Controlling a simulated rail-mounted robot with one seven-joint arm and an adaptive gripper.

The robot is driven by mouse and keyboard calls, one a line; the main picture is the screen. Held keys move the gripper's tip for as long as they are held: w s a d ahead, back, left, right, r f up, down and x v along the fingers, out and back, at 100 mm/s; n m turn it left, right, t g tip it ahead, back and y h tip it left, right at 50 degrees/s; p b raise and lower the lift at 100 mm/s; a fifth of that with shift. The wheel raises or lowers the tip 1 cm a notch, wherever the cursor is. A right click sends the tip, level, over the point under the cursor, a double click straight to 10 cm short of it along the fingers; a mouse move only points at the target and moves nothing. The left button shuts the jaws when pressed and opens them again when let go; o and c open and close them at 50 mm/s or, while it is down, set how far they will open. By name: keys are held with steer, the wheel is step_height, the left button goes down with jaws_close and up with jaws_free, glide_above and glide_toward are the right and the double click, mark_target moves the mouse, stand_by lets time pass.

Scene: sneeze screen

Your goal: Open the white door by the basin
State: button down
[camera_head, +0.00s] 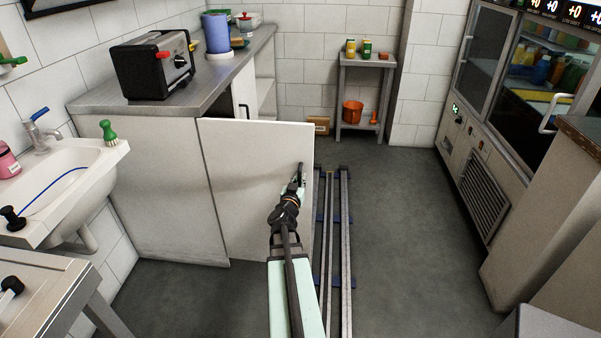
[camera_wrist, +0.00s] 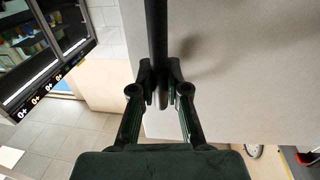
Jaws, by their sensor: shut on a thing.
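The white door (camera_head: 250,205) belongs to the counter cabinet right of the basin (camera_head: 75,175). It stands swung out from the cabinet front, its flat outer face turned toward the head camera. My gripper (camera_head: 298,186) is at the door's right edge, far from the hinge side. In the wrist view, the door face (camera_wrist: 225,70) is pale and the fingers of my gripper (camera_wrist: 160,88) are closed around the dark bar handle (camera_wrist: 156,35). The cabinet inside behind the door is mostly hidden.
Floor rails (camera_head: 345,250) run just right of the door. A black toaster (camera_head: 152,68) and a blue container (camera_head: 216,32) stand on the counter (camera_head: 215,85). A small shelf stand (camera_head: 365,62) is at the back. Grey floor (camera_head: 410,230) is clear toward the vending machine (camera_head: 480,165).

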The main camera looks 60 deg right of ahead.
steer(key=shift+v, duration=0.85)
steer(key=shift+w, duration=0.1)
steer(key=c, duration=1.2)
jaws_free()
steer(key=shift+o, duration=0.2)
steer(key=v, duration=0.7)
steer(key=shift+a, duration=0.3)
